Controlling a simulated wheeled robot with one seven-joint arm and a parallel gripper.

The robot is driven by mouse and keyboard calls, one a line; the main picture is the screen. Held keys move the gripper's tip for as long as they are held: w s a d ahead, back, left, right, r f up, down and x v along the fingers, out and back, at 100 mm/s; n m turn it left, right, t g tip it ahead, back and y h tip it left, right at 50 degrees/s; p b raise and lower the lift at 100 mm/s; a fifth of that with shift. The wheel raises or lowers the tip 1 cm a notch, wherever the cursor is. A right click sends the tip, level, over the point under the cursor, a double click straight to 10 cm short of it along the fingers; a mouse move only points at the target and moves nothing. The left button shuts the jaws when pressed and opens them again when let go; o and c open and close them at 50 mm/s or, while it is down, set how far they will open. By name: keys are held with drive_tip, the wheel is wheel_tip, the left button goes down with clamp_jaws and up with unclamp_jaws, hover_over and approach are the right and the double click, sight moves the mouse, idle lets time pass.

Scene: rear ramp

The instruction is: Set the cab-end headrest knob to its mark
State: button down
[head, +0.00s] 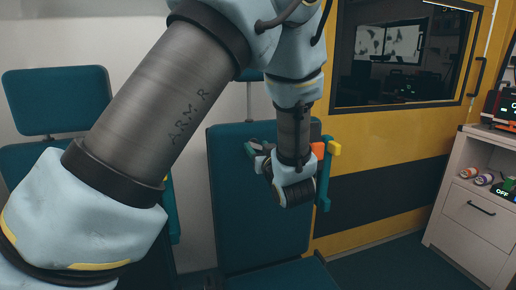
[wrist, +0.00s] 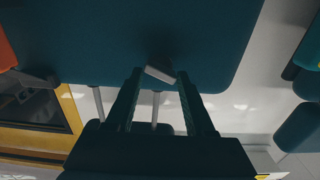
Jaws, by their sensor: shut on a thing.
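In the wrist view, which looks upside down, a light grey bar-shaped knob (wrist: 161,74) sits tilted near the edge of the dark teal backrest (wrist: 100,40). My gripper (wrist: 159,77) has its two fingers on either side of the knob and is shut on it. Two posts run from the backrest to the headrest (wrist: 92,128), which is partly hidden by my gripper. In the head view, my wrist is in front of the same backrest (head: 235,225); the knob is hidden there. I cannot make out a mark in either view.
A yellow partition (head: 365,125) with a dark window (head: 400,50) stands right of the seat. Another headrest (head: 58,100) is at the left. A white cabinet (head: 470,215) stands at the right, with open floor before it.

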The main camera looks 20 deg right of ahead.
drive_tip(key=shift+r+m+p, duration=0.1)
drive_tip(key=shift+m+p, duration=0.2)
drive_tip(key=m+p, duration=0.2)
drive_tip(key=shift+d+r+m, duration=0.1)
drive_tip(key=shift+m, duration=0.2)
drive_tip(key=m+p, duration=0.5)
drive_tip(key=shift+d+m, duration=0.1)
drive_tip(key=shift+m, duration=0.2)
drive_tip(key=m+p, duration=0.3)
drive_tip(key=m, duration=0.1)
drive_tip(key=m+p, duration=0.1)
drive_tip(key=m, duration=0.1)
drive_tip(key=m+p, duration=0.2)
drive_tip(key=m, duration=0.1)
drive_tip(key=shift+f, duration=0.35)
drive_tip(key=shift+c, duration=1.4)
unclamp_jaws()
